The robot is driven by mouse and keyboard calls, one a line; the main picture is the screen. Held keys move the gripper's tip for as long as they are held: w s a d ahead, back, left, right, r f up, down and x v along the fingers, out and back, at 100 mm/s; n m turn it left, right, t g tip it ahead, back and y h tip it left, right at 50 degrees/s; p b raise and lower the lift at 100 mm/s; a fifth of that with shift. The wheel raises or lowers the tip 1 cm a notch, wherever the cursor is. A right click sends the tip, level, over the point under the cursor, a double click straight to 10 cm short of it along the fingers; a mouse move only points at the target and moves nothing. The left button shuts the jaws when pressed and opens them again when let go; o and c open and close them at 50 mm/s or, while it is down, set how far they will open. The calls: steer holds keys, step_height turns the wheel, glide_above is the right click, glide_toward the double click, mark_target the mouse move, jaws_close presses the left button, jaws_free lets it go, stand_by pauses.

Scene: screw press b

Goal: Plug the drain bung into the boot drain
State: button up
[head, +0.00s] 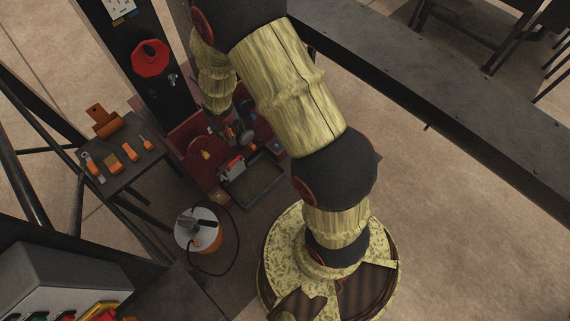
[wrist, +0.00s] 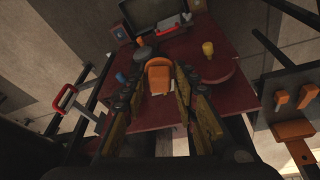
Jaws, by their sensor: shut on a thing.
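My gripper (wrist: 157,80) is shut on an orange piece (wrist: 158,74), which I take to be the drain bung. The piece shows between the two fingers in the wrist view, its rounded top facing away from me. In the head view my gripper (head: 227,132) is small and low over the dark red press base (head: 185,137), and the held piece is hard to make out there. I cannot pick out the boot drain for certain in either view. The wrist view shows the dark red surface (wrist: 215,68) below and beyond the fingers.
A black tray (head: 262,181) sits at the base's front edge. A yellow knob (head: 206,155) stands on the base. A side table (head: 130,175) holds several orange-handled items. A white-topped drum (head: 198,229) with a black cable stands in front.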

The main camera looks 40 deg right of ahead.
steer(key=s+d+f+m+g+y+b, duration=0.1)
steer(key=d+f+m+y+b, duration=0.25)
steer(key=f+m, duration=0.65)
steer(key=d+f+m+g+y+b, duration=0.25)
steer(key=d+f+m, duration=0.2)
steer(key=f, duration=1.15)
steer(key=s+d+f+m+g+y+b, duration=0.1)
steer(key=d+f+m+y+b, duration=0.2)
steer(key=f+m, duration=0.7)
steer(key=d+f+m+t+h+b, duration=0.1)
steer(key=d+f+m+t+b, duration=0.2)
steer(key=f, duration=0.8)
steer(key=w+d+f+m+t+h+b, duration=0.1)
steer(key=d+f+m+t+h+b, duration=0.1)
steer(key=d+f+m+t, duration=0.6)
steer(key=d+f+t+b, duration=0.1)
steer(key=d+f+t, duration=0.3)
steer(key=shift+h, duration=0.3)
steer(key=shift+d+r, duration=0.1)
